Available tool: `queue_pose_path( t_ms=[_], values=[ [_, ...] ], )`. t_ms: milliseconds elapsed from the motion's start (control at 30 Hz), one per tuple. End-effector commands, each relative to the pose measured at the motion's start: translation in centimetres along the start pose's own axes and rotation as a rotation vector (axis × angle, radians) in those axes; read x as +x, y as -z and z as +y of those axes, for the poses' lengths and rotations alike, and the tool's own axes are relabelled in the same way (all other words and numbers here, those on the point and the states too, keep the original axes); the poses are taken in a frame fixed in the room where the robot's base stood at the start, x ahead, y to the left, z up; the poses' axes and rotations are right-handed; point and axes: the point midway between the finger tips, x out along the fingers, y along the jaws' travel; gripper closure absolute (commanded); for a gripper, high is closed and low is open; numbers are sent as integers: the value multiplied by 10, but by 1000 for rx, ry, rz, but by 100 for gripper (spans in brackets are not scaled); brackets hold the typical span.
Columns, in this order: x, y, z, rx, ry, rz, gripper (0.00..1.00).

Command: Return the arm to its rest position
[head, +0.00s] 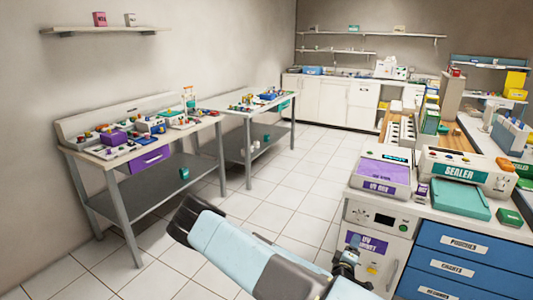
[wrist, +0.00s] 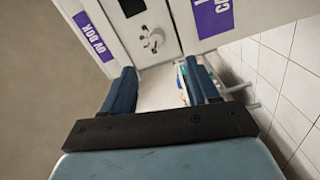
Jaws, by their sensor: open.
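My gripper (wrist: 160,75) shows in the wrist view with its two dark blue fingers apart. I see nothing held between them; a pale surface shows through the gap. A small white, green and blue item (wrist: 183,80) shows beside the right finger, partly hidden by it. Beyond the fingertips is a white cabinet front with a round knob (wrist: 152,40) and a purple label (wrist: 93,36). In the head view my light blue arm crosses the bottom middle, bent in front of the white cabinet; I cannot make out the fingers there.
A white cabinet (head: 373,248) and blue drawers (head: 465,262) stand at right, with a sealer (head: 467,167) and a purple-topped box (head: 382,173) on top. Two metal tables (head: 150,140) (head: 262,107) line the left wall. The tiled floor between (head: 300,185) is clear.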

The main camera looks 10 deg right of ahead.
Motion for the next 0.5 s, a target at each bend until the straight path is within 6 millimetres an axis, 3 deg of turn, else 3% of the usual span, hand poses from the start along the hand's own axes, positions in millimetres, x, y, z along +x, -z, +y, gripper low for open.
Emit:
queue_pose_path(
  t_ms=[267, 500],
  values=[
    [-2, -1, -13, 190, 138, -181, 40],
    [-10, 10, -22, 363, 284, -328, 40]
  ],
)
